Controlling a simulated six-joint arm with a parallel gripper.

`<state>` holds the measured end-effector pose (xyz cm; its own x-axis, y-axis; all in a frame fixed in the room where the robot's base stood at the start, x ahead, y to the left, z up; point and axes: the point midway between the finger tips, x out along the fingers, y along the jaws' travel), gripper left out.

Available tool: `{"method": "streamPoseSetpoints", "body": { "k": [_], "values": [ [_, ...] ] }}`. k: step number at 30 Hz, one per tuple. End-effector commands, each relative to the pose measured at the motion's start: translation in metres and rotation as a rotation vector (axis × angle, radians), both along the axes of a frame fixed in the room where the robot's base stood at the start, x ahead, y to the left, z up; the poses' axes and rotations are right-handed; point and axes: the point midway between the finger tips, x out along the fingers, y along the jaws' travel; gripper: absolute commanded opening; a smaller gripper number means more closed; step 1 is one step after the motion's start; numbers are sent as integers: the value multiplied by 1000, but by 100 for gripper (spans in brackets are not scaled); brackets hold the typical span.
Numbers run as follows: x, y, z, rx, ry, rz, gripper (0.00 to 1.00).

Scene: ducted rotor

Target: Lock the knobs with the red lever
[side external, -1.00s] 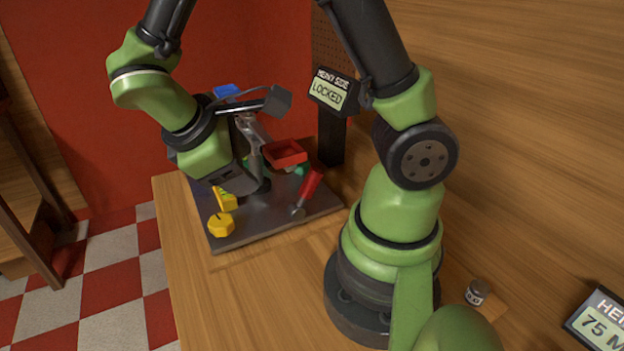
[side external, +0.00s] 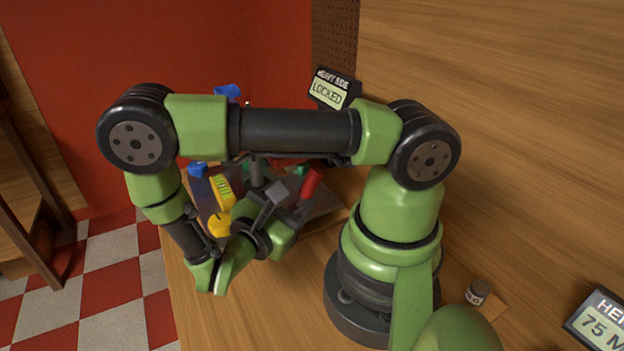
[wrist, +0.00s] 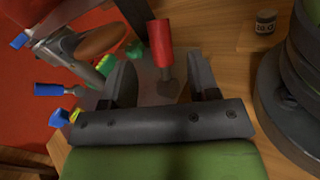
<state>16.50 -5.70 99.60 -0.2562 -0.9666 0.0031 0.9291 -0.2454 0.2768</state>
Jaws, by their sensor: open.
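The red lever (side external: 312,182) stands up at the right part of the dark base plate (side external: 325,206). In the wrist view the red lever (wrist: 160,42) lies ahead, its grey stem between my open fingers, with gaps on both sides. My gripper (side external: 297,212) is low beside the lever, and its open fingers also show in the wrist view (wrist: 162,80). A yellow knob (side external: 218,224) sits at the plate's front left, and a blue knob (side external: 197,169) farther back. A bit of green (side external: 300,169) shows behind the lever. My arm hides much of the fixture.
A grey post (side external: 258,172) rises at the plate's middle. A display (side external: 333,91) at the back reads "HEAVY SIDE LOCKED". A small jar (side external: 477,292) and another display (side external: 600,320) stand at the right. The table front (side external: 230,320) is clear.

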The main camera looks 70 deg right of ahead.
Motion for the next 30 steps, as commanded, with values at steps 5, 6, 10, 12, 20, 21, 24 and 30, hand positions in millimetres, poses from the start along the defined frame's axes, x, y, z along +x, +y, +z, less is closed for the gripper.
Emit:
{"method": "streamPoseSetpoints", "body": {
  "k": [5,6,10,12,20,21,24,30],
  "values": [
    [-10,-35,0,0,5,-8,55],
    [-12,-41,0,1,5,-7,55],
    [-15,-56,0,1,2,-6,55],
    [-17,-62,0,2,2,-4,55],
    [-18,-67,0,3,-1,-1,55],
    [-18,-67,0,3,-1,-1,55],
    [-18,-67,0,3,-1,-1,48],
    [-18,-66,0,3,-1,-1,2]
  ]
}}
